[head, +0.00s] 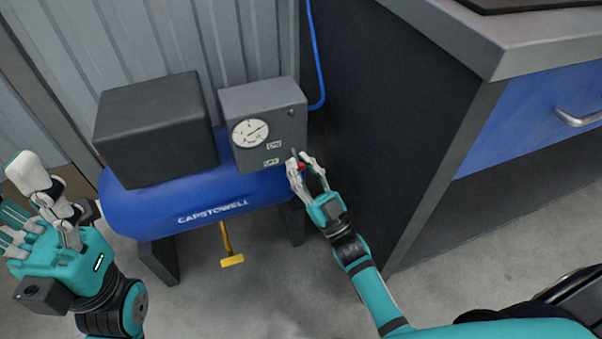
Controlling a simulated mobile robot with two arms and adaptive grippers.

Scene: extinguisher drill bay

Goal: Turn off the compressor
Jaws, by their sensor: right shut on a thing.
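The compressor has a blue tank (180,208) lettered CAPSTOWELL, with a black block (155,130) and a grey control box (262,105) on top. A round white gauge (250,132) and two small labels (273,146), apparently ON and OFF, are on the box's front. A small switch lever with a red part (301,166) is at the box's lower right. My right gripper (305,163) is shut on the switch lever; its fingers partly hide it. My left gripper (38,222) is at the far left, fingers spread, apart from the compressor.
A dark cabinet side (400,110) stands close to the right of my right gripper. Right of it is a workbench with a blue drawer (540,125) and a metal handle. A blue hose (316,55) runs up behind the box. A yellow drain handle (229,247) hangs below the tank.

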